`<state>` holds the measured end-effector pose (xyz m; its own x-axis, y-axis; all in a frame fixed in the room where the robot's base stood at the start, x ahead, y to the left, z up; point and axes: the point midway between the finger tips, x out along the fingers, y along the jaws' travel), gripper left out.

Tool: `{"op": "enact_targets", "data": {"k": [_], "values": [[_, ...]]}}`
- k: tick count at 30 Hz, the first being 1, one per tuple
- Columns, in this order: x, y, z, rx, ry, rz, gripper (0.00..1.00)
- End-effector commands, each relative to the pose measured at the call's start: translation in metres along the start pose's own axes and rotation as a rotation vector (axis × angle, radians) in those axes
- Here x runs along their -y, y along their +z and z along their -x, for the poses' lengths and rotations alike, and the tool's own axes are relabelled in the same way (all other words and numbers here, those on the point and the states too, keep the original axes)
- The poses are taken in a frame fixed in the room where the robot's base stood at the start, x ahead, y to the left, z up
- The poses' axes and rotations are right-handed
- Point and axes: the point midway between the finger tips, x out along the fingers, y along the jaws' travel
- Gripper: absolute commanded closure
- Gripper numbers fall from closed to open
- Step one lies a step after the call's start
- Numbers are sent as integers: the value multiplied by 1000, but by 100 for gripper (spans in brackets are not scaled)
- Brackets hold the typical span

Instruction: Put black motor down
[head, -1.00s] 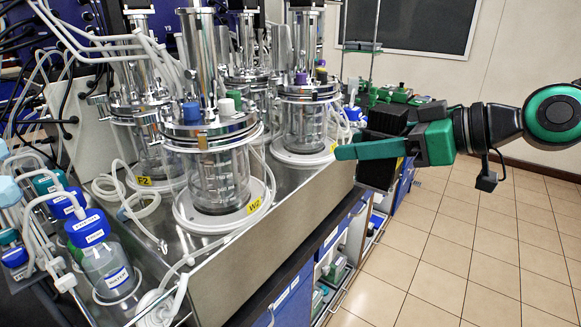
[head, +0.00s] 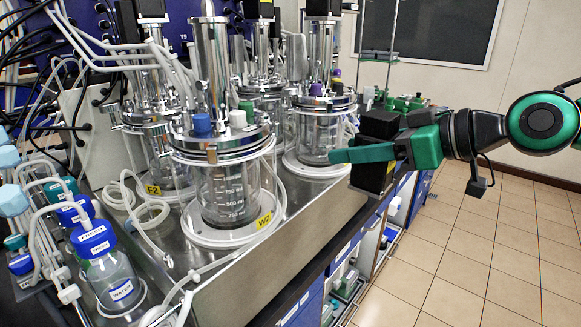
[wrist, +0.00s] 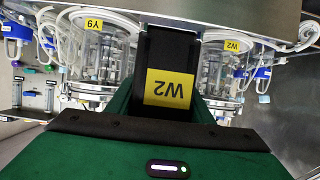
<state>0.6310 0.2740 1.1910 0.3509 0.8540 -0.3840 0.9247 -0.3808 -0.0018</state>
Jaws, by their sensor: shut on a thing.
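The black motor (head: 372,172) is a dark block held by my gripper (head: 365,154) at the right of the bench in the head view. One green finger shows on its near side; the other is hidden. In the wrist view the motor (wrist: 168,58) lies between the green gripper parts (wrist: 165,110) and bears a yellow W2 label, upside down there. The motor is beside the bench's right edge; I cannot tell whether it touches anything. The front glass vessel (head: 228,190) also carries a W2 label and has blue and green caps on its metal lid.
Several more vessels (head: 322,130) with tall metal columns stand behind on the steel bench (head: 300,245). Bottles with blue caps (head: 105,265) and loose tubing stand at the left. Open tiled floor (head: 480,250) lies at the right.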

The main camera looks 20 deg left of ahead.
Motion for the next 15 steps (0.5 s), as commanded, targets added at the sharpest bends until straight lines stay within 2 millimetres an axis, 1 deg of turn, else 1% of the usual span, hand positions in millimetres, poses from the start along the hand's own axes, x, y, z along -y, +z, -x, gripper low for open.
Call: {"op": "enact_targets", "data": {"k": [1,3,15], "values": [[1,-6,-10,-2,-3,4,100],[1,-11,-23,-3,-3,4,100],[1,-42,-96,-4,-3,3,100]]}}
